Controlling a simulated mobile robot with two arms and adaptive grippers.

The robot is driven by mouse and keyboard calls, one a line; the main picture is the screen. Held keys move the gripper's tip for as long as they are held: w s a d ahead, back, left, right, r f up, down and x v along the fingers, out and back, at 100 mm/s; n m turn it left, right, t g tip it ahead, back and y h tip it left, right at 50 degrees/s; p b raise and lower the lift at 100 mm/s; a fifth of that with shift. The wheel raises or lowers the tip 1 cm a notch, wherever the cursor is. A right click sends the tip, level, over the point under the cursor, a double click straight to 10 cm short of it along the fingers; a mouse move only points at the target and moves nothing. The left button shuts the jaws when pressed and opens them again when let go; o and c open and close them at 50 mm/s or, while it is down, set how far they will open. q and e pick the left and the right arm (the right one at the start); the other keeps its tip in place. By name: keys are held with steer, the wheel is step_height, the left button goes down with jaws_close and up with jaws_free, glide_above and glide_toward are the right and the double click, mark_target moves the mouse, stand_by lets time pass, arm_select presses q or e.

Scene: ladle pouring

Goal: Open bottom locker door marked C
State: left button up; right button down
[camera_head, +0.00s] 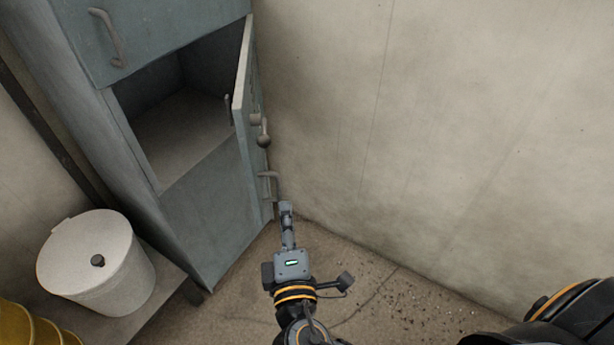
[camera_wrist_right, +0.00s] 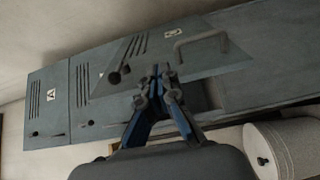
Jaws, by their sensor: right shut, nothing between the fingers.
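The blue-grey locker (camera_head: 213,217) stands at the left in the head view. Its lower door (camera_head: 257,150) is swung open towards the right wall, seen nearly edge-on, and the dark compartment behind it shows. A curved handle (camera_head: 268,176) and a round knob (camera_head: 263,140) are on the door's outer side. My right gripper (camera_head: 286,208) is shut and empty, just below the door handle; I cannot tell if it touches the door. In the wrist view the right gripper (camera_wrist_right: 160,72) is in front of the tilted open door (camera_wrist_right: 188,65).
A closed upper door with its own handle (camera_head: 108,38) is above the opening. A white lidded bin (camera_head: 97,265) stands left of the locker, with a yellow object (camera_head: 30,325) in the corner. A bare wall (camera_head: 440,130) bounds the right; some floor (camera_head: 385,305) is clear.

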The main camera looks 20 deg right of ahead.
arm_select(q)
steer(key=shift+s+f, duration=0.15)
steer(key=shift+f, duration=0.55)
arm_select(e)
steer(key=w+d, duration=0.5)
steer(key=w, duration=0.3)
steer(key=shift+d, duration=0.3)
arm_select(q)
steer(key=shift+r, duration=0.1)
arm_select(e)
steer(key=shift+s+d, duration=0.1)
steer(key=shift+f, duration=0.1)
stand_by(0.7)
